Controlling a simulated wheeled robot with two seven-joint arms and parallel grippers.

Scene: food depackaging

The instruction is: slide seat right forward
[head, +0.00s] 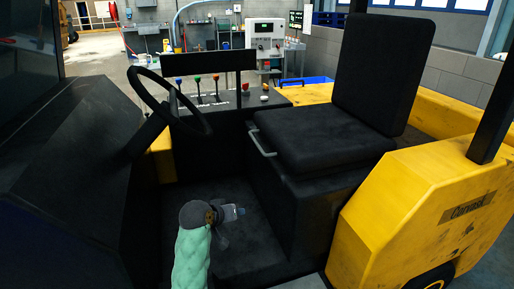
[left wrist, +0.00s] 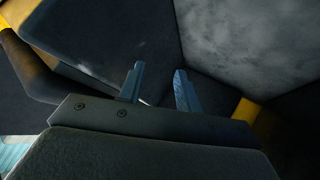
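The black seat (head: 318,135) has a flat cushion and an upright backrest (head: 383,68). It sits on a dark box base (head: 305,195) in the yellow vehicle. A silver bar handle (head: 261,141) sticks out at the cushion's front left edge. My left gripper (head: 238,211), on a green-sleeved arm, is low over the dark cab floor, below and left of the handle and apart from it. In the left wrist view its two fingers (left wrist: 158,72) stand apart with nothing seen between them. My right gripper is not in view.
A steering wheel (head: 167,98) and a console with several coloured-knob levers (head: 216,88) stand left of the seat. A yellow body panel (head: 415,205) borders the seat at the right. The dark cab floor (head: 245,255) is clear around my left gripper.

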